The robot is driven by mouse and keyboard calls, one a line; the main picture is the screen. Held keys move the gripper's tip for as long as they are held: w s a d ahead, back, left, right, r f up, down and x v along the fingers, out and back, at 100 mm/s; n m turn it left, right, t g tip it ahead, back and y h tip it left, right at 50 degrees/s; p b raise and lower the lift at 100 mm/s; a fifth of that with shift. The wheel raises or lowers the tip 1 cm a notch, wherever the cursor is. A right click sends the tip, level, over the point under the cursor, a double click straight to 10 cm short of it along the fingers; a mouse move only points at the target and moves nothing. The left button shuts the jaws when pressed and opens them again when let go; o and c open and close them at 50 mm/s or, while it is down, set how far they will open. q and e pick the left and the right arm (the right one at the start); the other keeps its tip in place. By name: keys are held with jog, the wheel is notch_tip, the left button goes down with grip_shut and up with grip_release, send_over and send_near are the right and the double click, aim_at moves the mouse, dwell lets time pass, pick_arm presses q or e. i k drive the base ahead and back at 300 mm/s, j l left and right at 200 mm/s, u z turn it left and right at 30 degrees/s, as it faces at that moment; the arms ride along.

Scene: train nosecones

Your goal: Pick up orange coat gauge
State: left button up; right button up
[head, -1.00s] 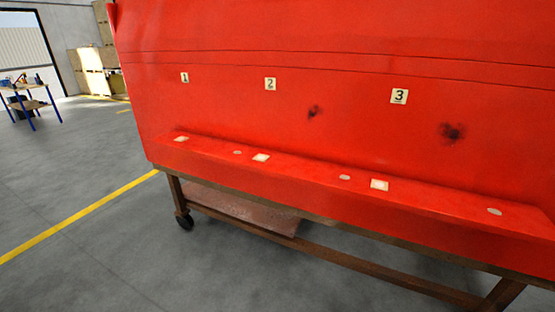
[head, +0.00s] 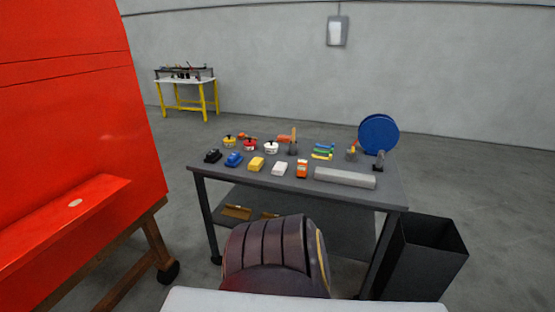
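A small orange, upright block-like device with a pale patch, which looks like the orange coat gauge (head: 302,169), stands on the dark grey table (head: 376,200). It is at the right end of a front row of small devices. A white device (head: 280,169) is just left of it, and a long grey bar (head: 345,178) lies to its right. Neither of my grippers is in view.
The front row also holds a yellow (head: 256,164), a blue (head: 234,159) and a black device (head: 213,156). Small pots and tools stand behind. A blue disc (head: 378,134) is at the back right. A black bin (head: 427,256) stands right of the table; the red nosecone (head: 70,130) is left.

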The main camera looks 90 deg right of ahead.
aim_at(302, 166)
jog(key=z, duration=3.05)
